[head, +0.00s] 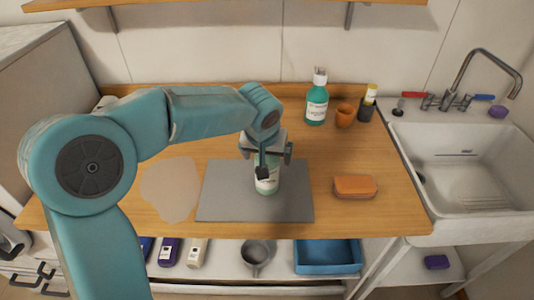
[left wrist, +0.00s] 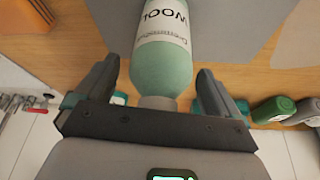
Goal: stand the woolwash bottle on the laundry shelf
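The woolwash bottle (head: 267,182) is pale green with a white label and stands on the grey mat (head: 225,205) on the wooden counter. In the left wrist view the bottle (left wrist: 162,65) shows part of a "WOOL" label, with its pale neck near my palm. My left gripper (head: 266,158) is at the bottle's upper part and covers some of it in the head view. In the left wrist view its fingers (left wrist: 157,78) are apart on either side of the bottle, with gaps showing. My right gripper is out of view.
A teal bottle (head: 317,104), orange cup (head: 345,117) and dark holder (head: 366,111) stand at the back. An orange sponge (head: 355,187) lies right of the mat. A wall shelf (head: 250,3) is above; a lower shelf holds a pot (head: 255,255) and blue crate (head: 327,256). The sink (head: 460,160) is right.

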